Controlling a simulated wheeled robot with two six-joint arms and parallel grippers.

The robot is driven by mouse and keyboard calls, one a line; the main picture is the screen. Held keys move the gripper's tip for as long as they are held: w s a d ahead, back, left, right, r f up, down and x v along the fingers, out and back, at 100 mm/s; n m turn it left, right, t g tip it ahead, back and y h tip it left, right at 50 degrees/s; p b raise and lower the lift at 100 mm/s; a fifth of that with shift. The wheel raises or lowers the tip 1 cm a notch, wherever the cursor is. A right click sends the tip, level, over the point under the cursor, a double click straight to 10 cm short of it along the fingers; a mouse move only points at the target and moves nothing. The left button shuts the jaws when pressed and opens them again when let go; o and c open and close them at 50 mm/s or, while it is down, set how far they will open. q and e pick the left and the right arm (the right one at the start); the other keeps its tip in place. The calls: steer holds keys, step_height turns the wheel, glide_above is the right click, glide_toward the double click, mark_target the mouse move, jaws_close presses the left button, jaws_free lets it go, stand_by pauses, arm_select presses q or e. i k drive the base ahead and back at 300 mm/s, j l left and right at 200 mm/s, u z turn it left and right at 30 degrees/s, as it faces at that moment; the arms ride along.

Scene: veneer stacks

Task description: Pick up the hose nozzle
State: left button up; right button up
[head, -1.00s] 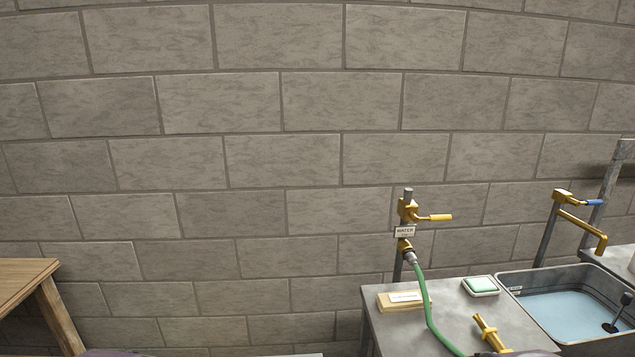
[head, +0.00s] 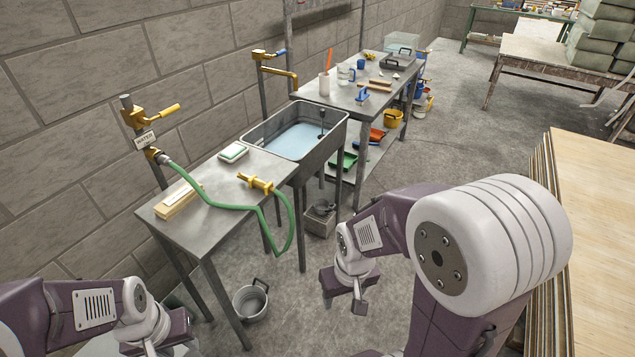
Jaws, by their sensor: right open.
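The brass hose nozzle (head: 256,183) lies on the grey metal table (head: 213,222), near the edge beside the sink. A green hose (head: 228,205) runs from the wall tap across the table, and a loop of it hangs over the table's front edge. My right gripper (head: 344,303) is open and empty, in front of the sink, to the right of and nearer than the nozzle, well apart from it. My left gripper (head: 150,347) is at the bottom left, near the front of the table; its fingers are mostly cut off by the frame edge.
A sink (head: 335,128) with bluish water adjoins the table. A green sponge or soap dish (head: 233,152) and a yellowish block (head: 180,200) lie on the table. A bucket (head: 250,300) and a grey box (head: 320,217) stand on the floor. Stacked sheets (head: 600,200) are at right.

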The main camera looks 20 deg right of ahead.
mark_target(269, 188)
steer(key=z, duration=0.15)
steer(key=i+l+u, duration=0.15)
steer(key=i+u, duration=0.3)
steer(key=i+l+u, duration=0.3)
steer(key=u, duration=0.15)
steer(key=i+l+u, duration=0.45)
steer(key=k+j, duration=0.05)
steer(key=k, duration=0.05)
